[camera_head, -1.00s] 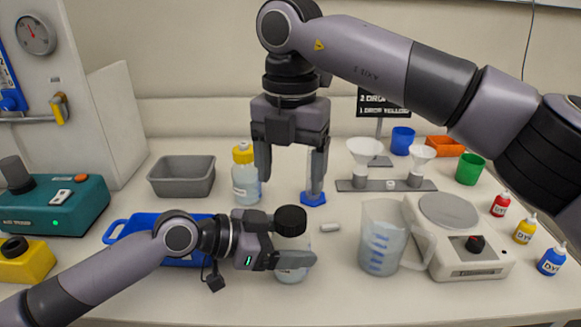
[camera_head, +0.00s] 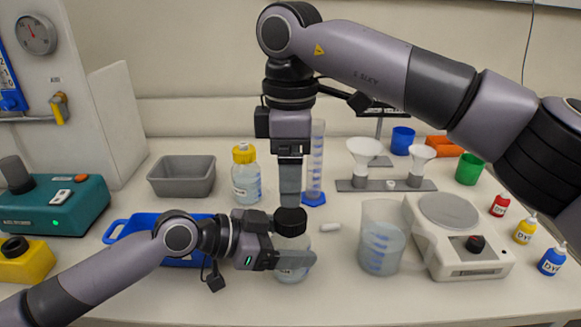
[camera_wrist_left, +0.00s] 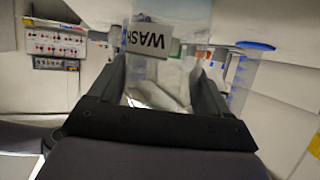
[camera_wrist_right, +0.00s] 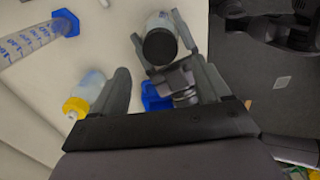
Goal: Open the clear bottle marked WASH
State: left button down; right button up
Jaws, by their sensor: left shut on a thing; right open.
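The clear WASH bottle (camera_head: 292,272) with a black cap (camera_head: 290,221) stands upright at the front middle of the bench. My left gripper (camera_head: 290,260) is shut around its body from the left. The WASH label (camera_wrist_left: 150,42) shows between the fingers in the left wrist view. My right gripper (camera_head: 290,198) points straight down, seen edge-on, with its tips just above or at the cap. In the right wrist view, its fingers are apart and the black cap (camera_wrist_right: 160,46) lies ahead between them. I cannot tell whether they touch the cap.
A yellow-capped bottle (camera_head: 246,180) and a graduated cylinder (camera_head: 316,165) stand behind. A beaker (camera_head: 380,250) and a scale (camera_head: 482,258) stand right. A blue tray (camera_head: 118,230) lies left, partly behind my left arm. A small white rod (camera_head: 331,226) lies beside the bottle.

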aim_at(291, 214)
notch_tip(291, 214, down, 8)
jog(key=shift+r, duration=0.25)
jog(key=c, duration=1.1)
jog(key=shift+o, duration=0.2)
jog(key=n, duration=0.4)
jog(key=shift+n, duration=0.4)
jog(key=n, duration=0.5)
jog(key=o, duration=1.2)
jog(key=shift+c, duration=0.2)
jog(key=shift+r, duration=0.1)
